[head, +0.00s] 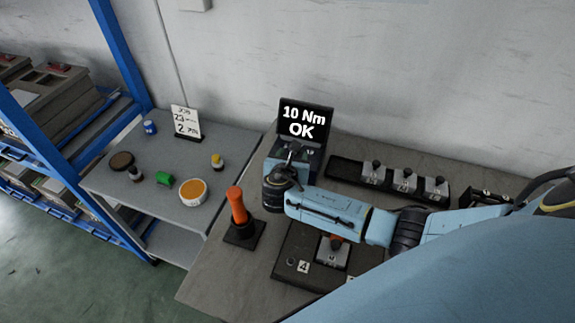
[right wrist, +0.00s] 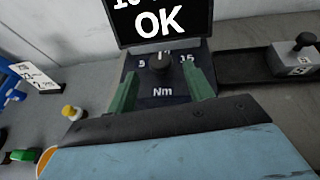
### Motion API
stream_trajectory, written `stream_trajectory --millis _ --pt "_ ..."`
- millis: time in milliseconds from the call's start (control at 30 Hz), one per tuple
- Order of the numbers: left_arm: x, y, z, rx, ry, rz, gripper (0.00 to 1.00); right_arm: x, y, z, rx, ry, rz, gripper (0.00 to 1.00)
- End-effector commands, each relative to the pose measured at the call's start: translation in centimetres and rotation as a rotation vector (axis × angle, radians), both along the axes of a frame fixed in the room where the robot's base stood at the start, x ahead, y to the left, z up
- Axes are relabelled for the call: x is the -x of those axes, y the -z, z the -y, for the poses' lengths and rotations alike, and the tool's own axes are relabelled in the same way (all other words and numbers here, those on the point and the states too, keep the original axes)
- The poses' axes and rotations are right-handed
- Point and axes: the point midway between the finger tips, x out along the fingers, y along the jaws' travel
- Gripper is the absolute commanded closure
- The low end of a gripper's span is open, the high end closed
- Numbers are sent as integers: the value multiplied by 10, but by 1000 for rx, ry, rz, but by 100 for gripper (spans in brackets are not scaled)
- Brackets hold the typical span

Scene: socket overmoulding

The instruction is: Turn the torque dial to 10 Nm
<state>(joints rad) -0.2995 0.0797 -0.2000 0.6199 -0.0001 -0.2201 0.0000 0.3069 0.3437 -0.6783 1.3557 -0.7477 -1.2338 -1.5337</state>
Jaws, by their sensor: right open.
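The torque dial (right wrist: 160,63) is a dark round knob on a blue-grey panel (right wrist: 160,88) marked "Nm", with a 15 mark at its right and a partly hidden mark above it. A screen (head: 303,121) above the panel reads "10 Nm OK". It also shows, cut off, in the right wrist view (right wrist: 160,22). My right gripper (right wrist: 163,82) is open, with its green fingers on either side of the dial and apart from it. In the head view my right arm hides most of the panel. My left gripper is out of view.
An orange-handled tool (head: 238,205) stands in a black holder left of my arm. A black rack (head: 345,170) with several grey blocks lies to the right. A dark plate (head: 290,265) with a block is in front. A side table (head: 130,190) holds jars and a sign.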

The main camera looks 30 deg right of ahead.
Motion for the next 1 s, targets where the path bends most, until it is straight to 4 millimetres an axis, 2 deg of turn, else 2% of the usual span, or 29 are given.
stream_trajectory --millis 200,400,600,1000 --pt "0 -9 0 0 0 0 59 36 -21 -33 -5 -3 0 48" --pt "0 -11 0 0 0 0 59 57 -32 -52 -2 -1 0 48" --pt "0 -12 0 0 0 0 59 65 -37 -58 0 1 0 48" --pt "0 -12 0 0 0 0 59 65 -37 -59 0 1 0 48"
